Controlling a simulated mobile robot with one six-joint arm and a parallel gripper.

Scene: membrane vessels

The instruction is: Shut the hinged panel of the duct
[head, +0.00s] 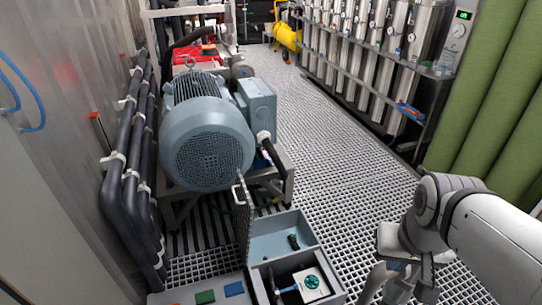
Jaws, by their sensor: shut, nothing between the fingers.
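The duct (283,222) is a grey open-topped box in the grated floor at the bottom middle of the head view. Its hinged panel (243,222) stands upright at the left side of the opening, seen nearly edge-on, with a small handle at its top. Inside the duct are a dark fitting (293,242) and a white block with a green round knob (311,283). My gripper (378,290) is low at the bottom edge, to the right of the duct and apart from the panel. It is shut and empty; its tips are hard to make out.
A large grey-blue motor (208,135) stands on a frame just behind the duct. Dark pipes (125,190) run along the left wall. Blue and green blocks (205,297) lie left of the duct. Steel vessels (375,50) line the back right. The grated floor (330,150) between is clear.

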